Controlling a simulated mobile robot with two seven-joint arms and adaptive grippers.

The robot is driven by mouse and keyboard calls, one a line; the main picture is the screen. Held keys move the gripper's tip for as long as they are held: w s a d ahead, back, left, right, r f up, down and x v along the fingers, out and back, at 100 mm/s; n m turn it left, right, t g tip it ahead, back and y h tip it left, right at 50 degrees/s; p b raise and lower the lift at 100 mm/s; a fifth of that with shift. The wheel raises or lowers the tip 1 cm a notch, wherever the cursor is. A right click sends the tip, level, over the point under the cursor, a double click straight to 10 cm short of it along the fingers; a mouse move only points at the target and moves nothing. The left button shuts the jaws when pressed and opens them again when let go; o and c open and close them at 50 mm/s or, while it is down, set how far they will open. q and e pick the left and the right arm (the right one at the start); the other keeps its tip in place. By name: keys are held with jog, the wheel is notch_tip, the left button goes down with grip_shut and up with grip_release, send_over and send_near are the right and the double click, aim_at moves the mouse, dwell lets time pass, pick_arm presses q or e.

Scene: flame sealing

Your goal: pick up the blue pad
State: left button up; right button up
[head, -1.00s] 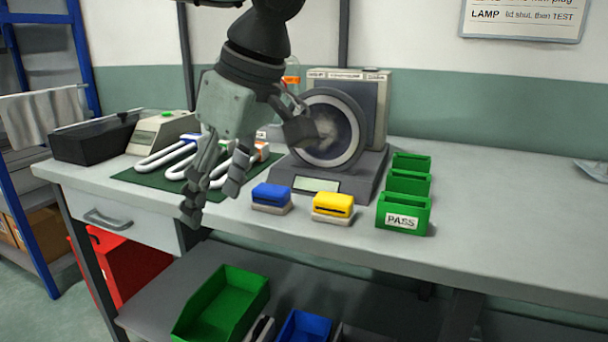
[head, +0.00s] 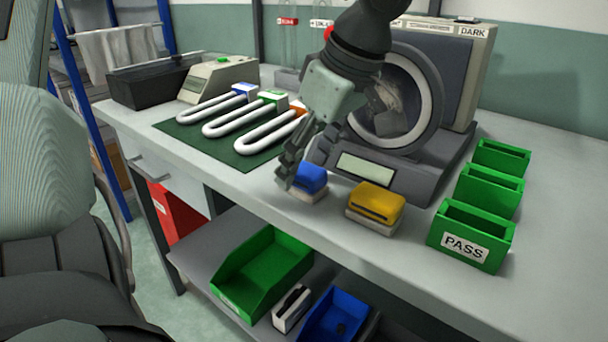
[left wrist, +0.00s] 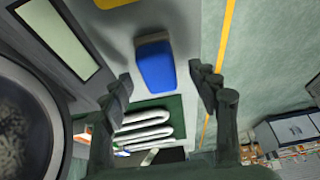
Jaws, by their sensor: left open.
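The blue pad (head: 312,177) sits on a pale base near the front edge of the bench, left of the yellow pad (head: 377,200). My left gripper (head: 304,163) is open, with its fingers pointing down at the blue pad and partly covering it in the head view. In the left wrist view the blue pad (left wrist: 156,68) lies between and slightly beyond the two spread fingers of the gripper (left wrist: 160,78). I cannot tell whether either finger touches it. My right gripper is not in view.
A grey device with a round window (head: 437,100) stands close behind the gripper. Green PASS boxes (head: 470,240) stand to the right. White looped tubes lie on a green mat (head: 190,131) to the left. A green bin (head: 265,270) and a blue bin (head: 340,318) sit on the lower shelf.

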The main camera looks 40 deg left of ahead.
pick_arm(q)
jog(key=shift+a+f, duration=0.25)
jog(key=shift+f, duration=0.3)
jog(key=shift+a+f, duration=0.1)
jog(key=shift+f, duration=0.15)
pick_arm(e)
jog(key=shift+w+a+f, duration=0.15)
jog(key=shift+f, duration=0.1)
pick_arm(q)
jog(key=shift+c, duration=0.3)
jog(key=shift+c, duration=1.2)
jog(key=c, duration=0.9)
jog(key=shift+c, duration=0.2)
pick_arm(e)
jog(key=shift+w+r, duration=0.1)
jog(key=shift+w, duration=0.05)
pick_arm(q)
jog(key=shift+r, duration=0.1)
